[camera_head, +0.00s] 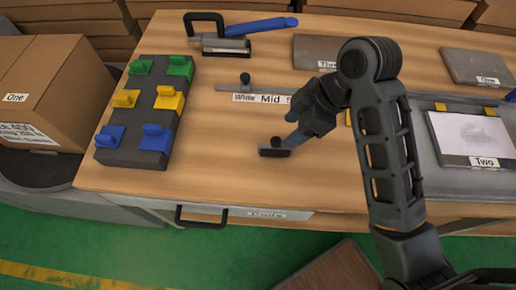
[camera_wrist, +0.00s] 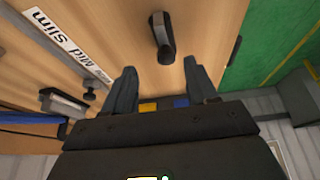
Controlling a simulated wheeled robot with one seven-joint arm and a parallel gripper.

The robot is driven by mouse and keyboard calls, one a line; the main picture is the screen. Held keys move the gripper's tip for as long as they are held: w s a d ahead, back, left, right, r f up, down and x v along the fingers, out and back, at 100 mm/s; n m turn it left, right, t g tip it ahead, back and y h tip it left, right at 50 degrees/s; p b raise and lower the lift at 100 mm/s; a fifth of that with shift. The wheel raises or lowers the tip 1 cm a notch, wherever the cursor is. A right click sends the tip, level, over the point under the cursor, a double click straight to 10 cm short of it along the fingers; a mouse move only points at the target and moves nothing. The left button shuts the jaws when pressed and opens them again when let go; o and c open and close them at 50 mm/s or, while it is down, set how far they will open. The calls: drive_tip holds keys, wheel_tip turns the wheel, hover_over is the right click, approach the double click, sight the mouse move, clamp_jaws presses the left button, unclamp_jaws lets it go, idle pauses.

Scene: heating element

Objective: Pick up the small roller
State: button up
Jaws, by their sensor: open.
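The small roller (camera_head: 276,149), a short dark bar with a round knob, lies on the wooden table near its front edge. In the wrist view the small roller (camera_wrist: 164,38) lies beyond my fingertips, roughly in line with the space between them. My gripper (camera_head: 290,141) reaches in from the right in the head view, close above the roller and partly overlapping it. In the wrist view my gripper (camera_wrist: 160,64) has its two fingers spread wide with nothing between them. I cannot tell the exact height of the fingers above the roller.
A dark block with coloured clips (camera_head: 140,115) stands at left. A tool with a blue handle (camera_head: 255,27) lies at the back. A tray marked Two (camera_head: 440,165) is at right.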

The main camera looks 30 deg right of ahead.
sight(278, 140)
drive_tip(key=shift+w+a+r+n, duration=0.3)
drive_tip(key=shift+w+r+n, duration=0.1)
drive_tip(key=shift+r, duration=0.15)
drive_tip(key=f+b, duration=0.1)
drive_tip(key=a+f+b, duration=0.1)
drive_tip(key=f+b, duration=0.1)
drive_tip(key=shift+w+f+g+b, duration=0.15)
drive_tip(key=shift+g+b, duration=0.15)
drive_tip(key=shift+s+x, duration=0.1)
drive_tip(key=shift+x, duration=0.95)
drive_tip(key=shift+s+x, duration=0.15)
drive_tip(key=shift+x, duration=0.95)
drive_tip(key=shift+a, duration=0.15)
drive_tip(key=shift+c, duration=0.3)
clamp_jaws()
